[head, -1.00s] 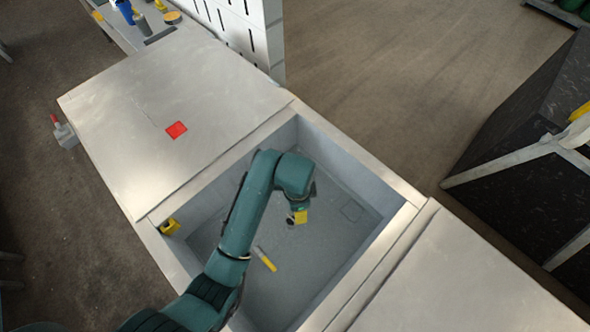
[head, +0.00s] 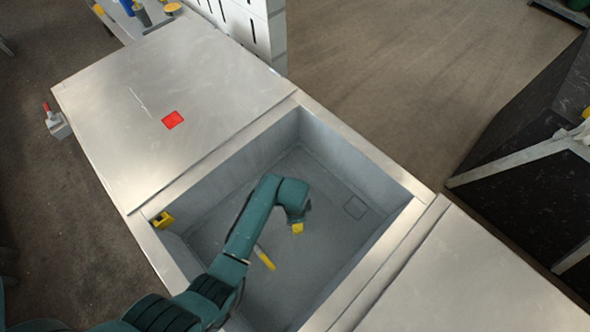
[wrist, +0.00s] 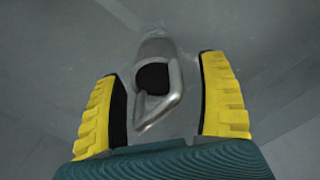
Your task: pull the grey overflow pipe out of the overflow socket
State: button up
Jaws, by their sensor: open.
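The grey overflow pipe (wrist: 156,48) shows in the wrist view with a dark round opening and a bent metal handle (wrist: 172,102) on its near side. My gripper (wrist: 161,78) has its two yellow-padded fingers spread, one on each side of the pipe and handle, with gaps visible. In the head view my gripper (head: 297,229) is low inside the grey basin (head: 335,150); only a yellow finger shows there, and the pipe cannot be made out. The overflow socket is not clearly seen in either view.
A yellow-handled tool (head: 264,258) lies on the basin floor beside my arm. Basin walls surround my gripper.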

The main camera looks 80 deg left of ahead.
jog(key=shift+f, duration=0.25)
jog(key=c, duration=1.3)
jog(key=shift+r, duration=0.2)
jog(key=shift+c, duration=0.3)
